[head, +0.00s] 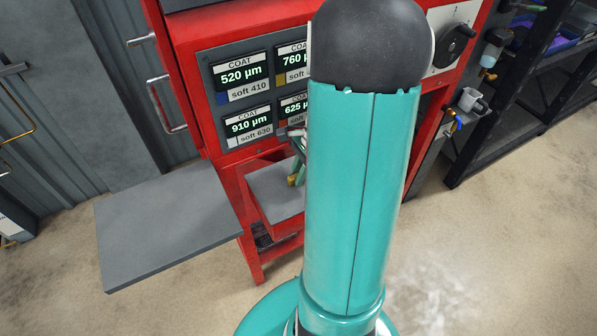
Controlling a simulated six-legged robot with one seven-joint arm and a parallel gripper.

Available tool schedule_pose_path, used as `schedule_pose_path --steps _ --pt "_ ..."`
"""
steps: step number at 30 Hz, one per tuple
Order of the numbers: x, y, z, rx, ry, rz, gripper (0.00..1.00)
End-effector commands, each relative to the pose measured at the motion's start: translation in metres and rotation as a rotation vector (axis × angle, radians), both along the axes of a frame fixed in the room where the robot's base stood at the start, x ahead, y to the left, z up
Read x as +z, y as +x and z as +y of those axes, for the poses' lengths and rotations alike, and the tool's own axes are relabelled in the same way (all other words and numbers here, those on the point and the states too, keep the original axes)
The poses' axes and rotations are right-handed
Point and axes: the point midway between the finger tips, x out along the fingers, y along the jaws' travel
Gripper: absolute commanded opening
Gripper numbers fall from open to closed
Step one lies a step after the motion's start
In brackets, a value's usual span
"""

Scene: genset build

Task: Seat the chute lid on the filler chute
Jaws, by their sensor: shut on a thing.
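My own teal arm stands in the middle of the head view and blocks much of the red machine behind it. My gripper is hidden behind the arm, so I cannot see its jaws or what is between them. Small grey, red and teal parts poke out at the arm's left edge, and I cannot tell what they are. I cannot make out the chute lid or the filler chute. A small green and yellow piece (297,175) shows just above the grey tray surface (272,188) of the red machine, partly covered by the arm.
The red machine (180,90) carries a panel of coat readouts (246,122). A grey shelf plate (165,222) juts out at left. The floor at right is clear.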

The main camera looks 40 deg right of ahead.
Motion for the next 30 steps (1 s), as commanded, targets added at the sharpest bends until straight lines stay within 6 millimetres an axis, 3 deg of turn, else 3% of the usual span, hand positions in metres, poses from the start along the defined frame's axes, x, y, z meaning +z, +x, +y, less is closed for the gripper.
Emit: schedule_pose_path --steps 11,12,15,16,30 --pt "-0.0041 -0.0001 0.0001 0.000 0.001 0.001 0.00" --pt "-0.0042 -0.0001 0.0000 0.000 0.000 0.000 0.20" --pt "-0.0041 -0.0001 0.0001 0.000 0.000 0.000 0.39" --pt "-0.0041 0.0000 0.0001 0.000 0.000 0.000 0.41" --pt "0.0056 0.0005 -0.0003 0.001 -0.002 -0.002 0.41"
